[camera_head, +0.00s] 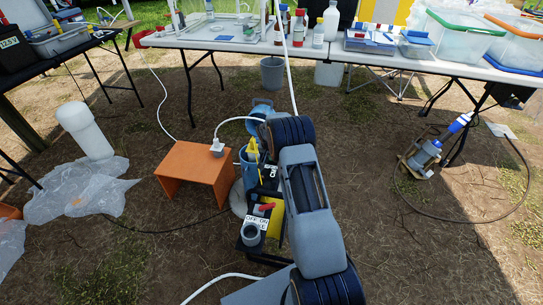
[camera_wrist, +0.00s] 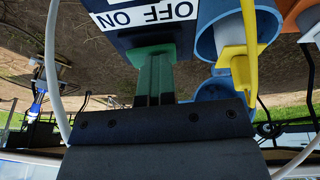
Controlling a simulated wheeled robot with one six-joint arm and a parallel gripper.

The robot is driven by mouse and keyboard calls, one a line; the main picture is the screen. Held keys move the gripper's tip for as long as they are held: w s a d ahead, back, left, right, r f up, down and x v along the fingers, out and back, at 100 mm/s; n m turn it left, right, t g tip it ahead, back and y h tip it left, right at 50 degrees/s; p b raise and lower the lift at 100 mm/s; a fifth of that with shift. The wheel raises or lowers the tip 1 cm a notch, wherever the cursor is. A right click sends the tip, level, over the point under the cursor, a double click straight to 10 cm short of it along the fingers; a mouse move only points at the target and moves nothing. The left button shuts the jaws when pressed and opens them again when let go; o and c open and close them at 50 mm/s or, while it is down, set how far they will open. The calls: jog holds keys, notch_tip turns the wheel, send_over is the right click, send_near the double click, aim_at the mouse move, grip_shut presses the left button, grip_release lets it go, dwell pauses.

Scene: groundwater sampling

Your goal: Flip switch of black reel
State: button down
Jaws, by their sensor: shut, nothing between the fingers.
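The black reel (camera_head: 246,243) stands on the ground left of my arm. Its white OFF/ON label (camera_head: 254,222) faces the head camera, with a red switch (camera_head: 266,207) just above it. The switch is not visible in the wrist view. In the head view my arm hides part of the reel's right side.
An orange stool (camera_head: 195,165) stands left of the reel. A blue bucket (camera_head: 246,178) with a yellow tool (camera_head: 252,149) is close behind the reel. White hoses run nearby. A blue pump on a stand (camera_head: 427,152) is at right. Loaded tables (camera_head: 240,40) line the back.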

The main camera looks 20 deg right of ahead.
jog(key=shift+s+d, duration=0.1)
jog(key=shift+s, duration=0.05)
jog(key=shift+s+d, duration=0.35)
jog(key=shift+d, duration=0.05)
jog(key=shift+r+p, duration=0.3)
notch_tip(320, 180, up, 4)
jog(key=shift+s+d+r+p, duration=0.15)
jog(key=shift+r+p, duration=0.1)
jog(key=shift+p, duration=0.95)
jog(key=p+v, duration=0.1)
jog(key=v, duration=0.8)
jog(key=shift+p, duration=0.3)
